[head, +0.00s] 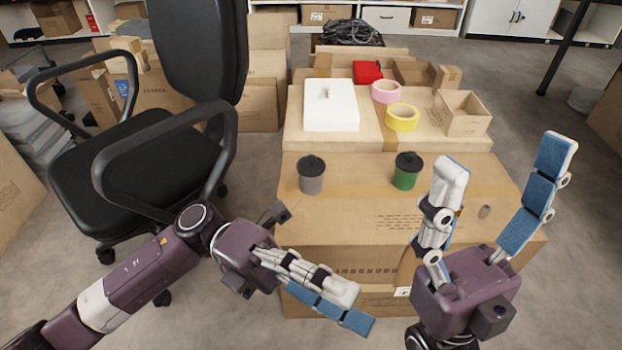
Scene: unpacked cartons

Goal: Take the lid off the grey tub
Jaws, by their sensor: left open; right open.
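The grey tub (311,183) stands upright on the left part of the front carton's top. Its black lid (311,164), with a small knob, sits on it. A green tub (405,178) with a black lid (408,160) stands to its right on the same carton. My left gripper (345,307) is in front of the carton, below and nearer than the grey tub, apart from it; its fingers overlap in this view. My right gripper (505,155) is open and empty at the carton's right side, fingers pointing up, apart from both tubs.
The large front carton (345,230) has clear space between the tubs. Behind, a carton platform holds a white box (331,105), pink tape (386,92), yellow tape (402,118) and an open small carton (461,112). A black office chair (140,165) stands close on the left.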

